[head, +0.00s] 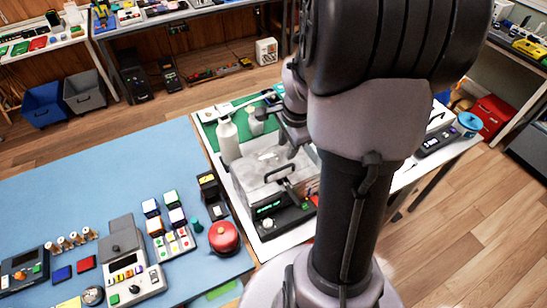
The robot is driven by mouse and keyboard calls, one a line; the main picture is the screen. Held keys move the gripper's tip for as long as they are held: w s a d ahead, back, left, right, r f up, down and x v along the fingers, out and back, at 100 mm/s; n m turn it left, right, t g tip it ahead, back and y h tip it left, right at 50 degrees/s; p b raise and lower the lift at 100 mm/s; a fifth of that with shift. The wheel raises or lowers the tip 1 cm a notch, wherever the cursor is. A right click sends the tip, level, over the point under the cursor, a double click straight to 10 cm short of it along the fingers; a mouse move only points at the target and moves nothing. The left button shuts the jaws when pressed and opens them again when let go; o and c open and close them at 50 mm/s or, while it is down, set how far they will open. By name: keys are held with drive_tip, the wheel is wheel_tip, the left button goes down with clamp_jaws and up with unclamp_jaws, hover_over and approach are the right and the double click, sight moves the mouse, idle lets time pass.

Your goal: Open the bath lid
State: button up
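The bath (243,192) is a silver box with a dark front panel and a lit green display, standing on the white table right of the blue mat. Its pale lid (262,160) appears to lie flat on top, with a dark handle (279,171). My gripper (295,147) is above the right back part of the lid, close to the handle. My own arm covers much of this area. I cannot tell whether the fingers touch the handle or whether they are open or shut.
Pale bottles (228,138) stand just behind the bath. A red round button (223,236) and a grey device (131,270) sit on the blue mat (90,180) to the left. A dark device (437,140) lies on the table to the right. My arm hides the middle right.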

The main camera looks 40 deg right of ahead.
sight(281, 168)
drive_tip(key=f+b, duration=0.1)
drive_tip(key=f, duration=0.2)
drive_tip(key=w+f, duration=0.1)
drive_tip(key=f, duration=0.3)
drive_tip(key=w+f+b, duration=0.1)
drive_tip(key=f, duration=0.3)
drive_tip(key=shift+w+d+f+b, duration=0.1)
drive_tip(key=shift+d+f+b, duration=0.1)
drive_tip(key=shift+b, duration=0.15)
drive_tip(key=shift+c, duration=0.3)
clamp_jaws()
idle(0.4)
